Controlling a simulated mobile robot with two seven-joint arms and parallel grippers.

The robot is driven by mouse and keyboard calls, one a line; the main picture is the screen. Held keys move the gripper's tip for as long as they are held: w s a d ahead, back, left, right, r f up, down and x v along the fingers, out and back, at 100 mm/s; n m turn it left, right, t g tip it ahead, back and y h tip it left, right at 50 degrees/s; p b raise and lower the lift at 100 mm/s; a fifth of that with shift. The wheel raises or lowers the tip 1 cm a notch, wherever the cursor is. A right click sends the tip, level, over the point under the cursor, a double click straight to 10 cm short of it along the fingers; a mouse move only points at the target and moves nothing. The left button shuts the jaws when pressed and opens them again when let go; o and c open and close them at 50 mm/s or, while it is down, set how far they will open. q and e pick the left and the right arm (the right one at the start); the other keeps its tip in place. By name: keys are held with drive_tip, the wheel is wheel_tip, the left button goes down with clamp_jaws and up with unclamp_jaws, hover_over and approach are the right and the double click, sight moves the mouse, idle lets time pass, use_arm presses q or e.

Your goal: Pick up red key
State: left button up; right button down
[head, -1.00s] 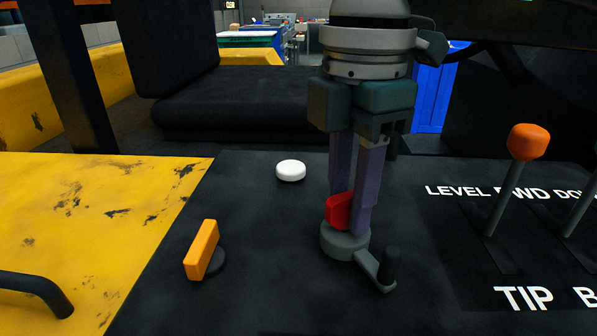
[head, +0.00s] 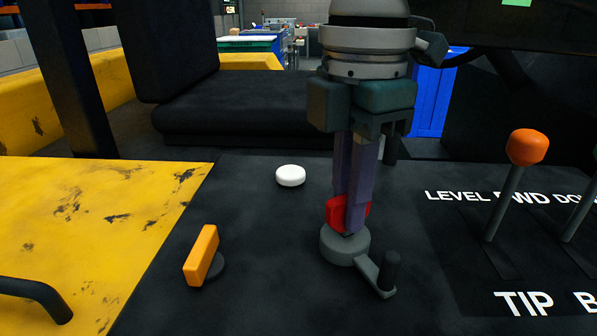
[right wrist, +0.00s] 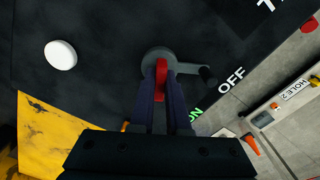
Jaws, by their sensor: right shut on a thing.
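The red key (head: 334,212) stands upright at the grey round switch base (head: 340,246) on the black panel. My right gripper (head: 350,222) points straight down over it, and its two purple fingers are closed on the key from both sides. In the right wrist view the red key (right wrist: 161,72) shows between the fingertips (right wrist: 162,82), over the grey base (right wrist: 158,58). The key's lower end is at the base; I cannot tell whether it is still seated in it. My left gripper is not in view.
A dark-knobbed handle (head: 389,270) sticks out of the switch base. An orange key-like knob (head: 202,256) and a white button (head: 291,175) are on the panel to the left. An orange-topped lever (head: 527,147) stands to the right. Yellow bodywork (head: 90,225) lies left.

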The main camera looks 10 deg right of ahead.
wheel_tip(320, 180, up, 20)
drive_tip(key=p, duration=0.2)
drive_tip(key=shift+f+p, duration=0.2)
drive_tip(key=shift+p, duration=0.1)
drive_tip(key=shift+p, duration=0.75)
